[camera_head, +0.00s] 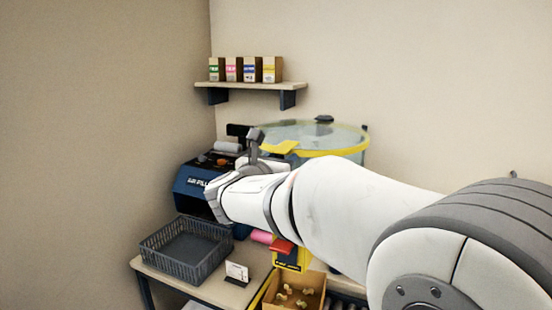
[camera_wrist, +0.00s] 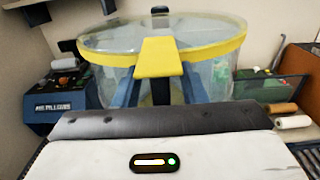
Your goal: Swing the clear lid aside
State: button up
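The clear lid (camera_head: 318,131) is a round see-through disc with a yellow rim. It lies over a clear round tub (camera_head: 350,157) and looks closed and level. A yellow tab (camera_head: 280,147) sticks out from its near edge. In the wrist view the lid (camera_wrist: 205,38) is straight ahead, with the tab (camera_wrist: 158,58) in the middle of the picture. The body of my gripper fills the bottom of the wrist view, below and nearer than the tab. Its fingertips are not clearly visible in either view, so I cannot tell their opening or any contact with the tab.
A blue machine (camera_head: 195,180) stands left of the tub. A grey basket (camera_head: 186,248) sits on the table in front. An open carton (camera_head: 298,290) with small pieces is below my arm. A wall shelf (camera_head: 250,86) holds several small boxes.

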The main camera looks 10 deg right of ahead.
jog(key=shift+c, duration=0.6)
grip_shut()
jog(key=shift+d, duration=0.1)
